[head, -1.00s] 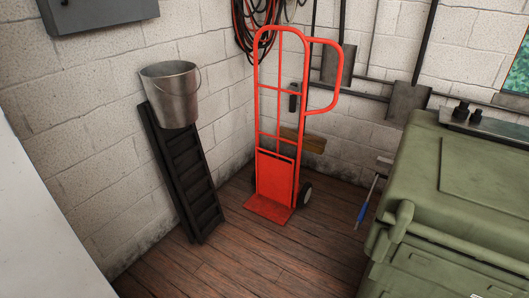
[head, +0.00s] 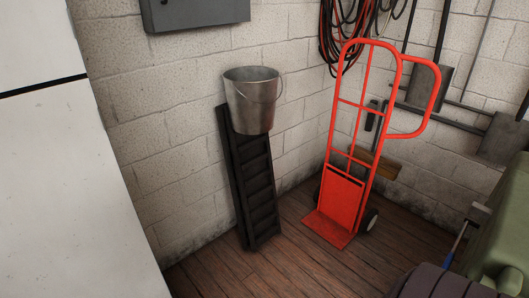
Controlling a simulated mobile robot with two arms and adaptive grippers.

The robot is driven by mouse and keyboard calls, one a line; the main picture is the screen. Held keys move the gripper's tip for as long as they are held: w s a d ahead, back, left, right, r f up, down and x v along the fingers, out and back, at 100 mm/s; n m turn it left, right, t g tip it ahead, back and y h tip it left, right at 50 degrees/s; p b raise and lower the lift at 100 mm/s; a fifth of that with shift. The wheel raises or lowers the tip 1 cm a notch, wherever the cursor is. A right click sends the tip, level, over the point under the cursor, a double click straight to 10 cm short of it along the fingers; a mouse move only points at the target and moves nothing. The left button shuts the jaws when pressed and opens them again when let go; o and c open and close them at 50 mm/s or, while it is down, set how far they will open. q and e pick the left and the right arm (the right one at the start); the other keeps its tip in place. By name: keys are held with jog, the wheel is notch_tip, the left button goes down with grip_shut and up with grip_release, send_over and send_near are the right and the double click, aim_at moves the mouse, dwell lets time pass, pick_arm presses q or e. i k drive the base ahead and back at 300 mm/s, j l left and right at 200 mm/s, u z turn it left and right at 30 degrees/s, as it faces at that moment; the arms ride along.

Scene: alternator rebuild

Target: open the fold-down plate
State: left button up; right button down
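A red hand truck (head: 362,140) stands upright in the corner by the block wall. At its foot a red toe plate (head: 329,230) lies out flat at the floor, and a red panel (head: 341,197) stands upright between the rails above it. I cannot tell which of these, if either, is the fold-down plate. Neither of my grippers is in view.
A metal bucket (head: 250,103) is at the top of a dark slatted ramp (head: 254,190) leaning on the wall. A white cabinet-like surface (head: 65,190) fills the left. A green chest (head: 502,240) and a dark ribbed shape (head: 445,284) are at lower right. Wooden floor between is clear.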

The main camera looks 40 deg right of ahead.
aim_at(339, 198)
jog(key=l+u, duration=0.15)
jog(key=u, duration=0.2)
jog(key=i+l+u, duration=0.15)
jog(key=u, duration=0.2)
jog(key=l+u, duration=0.15)
jog(key=u, duration=0.2)
jog(key=l+z, duration=0.15)
jog(key=l, duration=0.8)
jog(key=i+l+z, duration=0.15)
jog(key=l, duration=0.75)
jog(key=l+z, duration=0.2)
jog(key=l, duration=0.35)
jog(key=l+z, duration=0.25)
jog(key=l, duration=0.35)
jog(key=i+l+z, duration=0.2)
jog(key=l, duration=0.35)
jog(key=k, duration=0.05)
